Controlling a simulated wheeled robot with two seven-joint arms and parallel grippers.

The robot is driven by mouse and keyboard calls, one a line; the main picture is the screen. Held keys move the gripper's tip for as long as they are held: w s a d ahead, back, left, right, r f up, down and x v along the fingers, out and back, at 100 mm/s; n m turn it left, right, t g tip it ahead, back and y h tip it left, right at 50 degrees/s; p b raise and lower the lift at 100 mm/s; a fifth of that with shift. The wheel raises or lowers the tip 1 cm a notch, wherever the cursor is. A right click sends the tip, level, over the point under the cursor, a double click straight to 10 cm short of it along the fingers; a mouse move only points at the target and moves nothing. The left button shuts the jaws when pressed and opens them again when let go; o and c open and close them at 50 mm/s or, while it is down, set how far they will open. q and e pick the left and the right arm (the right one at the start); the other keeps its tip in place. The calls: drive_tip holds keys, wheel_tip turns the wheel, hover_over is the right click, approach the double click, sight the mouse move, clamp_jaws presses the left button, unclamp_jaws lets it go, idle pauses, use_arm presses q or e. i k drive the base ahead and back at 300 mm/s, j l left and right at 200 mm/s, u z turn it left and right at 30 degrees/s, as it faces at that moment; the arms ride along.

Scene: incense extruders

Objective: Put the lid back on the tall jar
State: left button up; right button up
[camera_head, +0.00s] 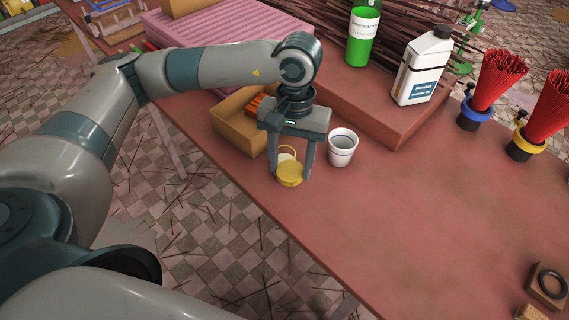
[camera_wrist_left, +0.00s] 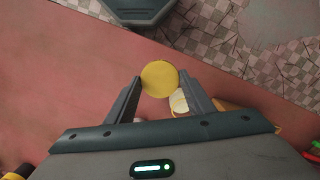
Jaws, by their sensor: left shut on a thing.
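My left gripper (camera_head: 291,178) points down over the table's near left edge, shut on a round yellow lid (camera_head: 290,174). In the left wrist view the lid (camera_wrist_left: 160,78) is a flat yellow disc between the fingertips. Just behind it in the head view is a pale round thing with a yellow rim (camera_head: 287,150), partly hidden by the lid and fingers. It may be the open jar; its height cannot be told. A piece of it shows below the lid in the wrist view (camera_wrist_left: 179,102). I cannot tell whether lid and rim touch. My right gripper is not in view.
A white cup (camera_head: 342,148) stands just right of the gripper. A cardboard box (camera_head: 236,125) with orange contents is behind it to the left. A white bottle (camera_head: 423,68) stands on a raised board.

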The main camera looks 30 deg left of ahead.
sight(286, 151)
drive_tip(key=k+j+z, duration=0.35)
drive_tip(key=k+j, duration=0.35)
drive_tip(key=j, duration=0.4)
drive_tip(key=k+j+z, duration=0.3)
drive_tip(key=k+j, duration=0.55)
drive_tip(key=j, duration=0.1)
